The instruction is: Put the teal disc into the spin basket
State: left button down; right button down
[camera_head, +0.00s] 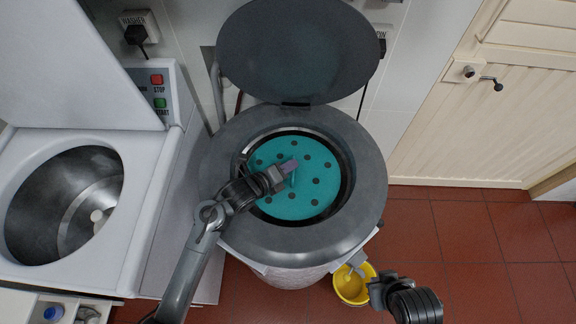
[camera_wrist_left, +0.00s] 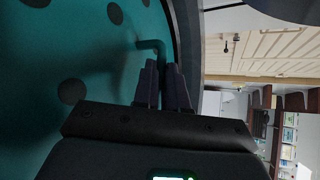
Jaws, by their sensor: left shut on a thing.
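The teal disc (camera_head: 315,196), with dark round holes, lies within the round opening of the grey spin dryer (camera_head: 362,205). A dark ring, the rim of the spin basket (camera_head: 347,185), shows around it; I cannot tell how deep the disc sits. My left gripper (camera_head: 290,166) is over the disc, shut on its small upright handle. In the left wrist view the fingers (camera_wrist_left: 165,85) close on the bent teal handle (camera_wrist_left: 152,45), and the disc (camera_wrist_left: 100,65) fills the left side. My right gripper (camera_head: 375,288) is at the lower right, away from the disc; its fingers are unclear.
The dryer's round lid (camera_head: 300,50) stands open behind the opening. A white washer with an open metal tub (camera_head: 75,195) is at left. A yellow bucket (camera_head: 350,292) stands under the dryer's spout (camera_head: 357,260). Red floor tiles (camera_head: 450,235) are clear at right.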

pick_arm(q)
jog(key=c, duration=1.1)
grip_release()
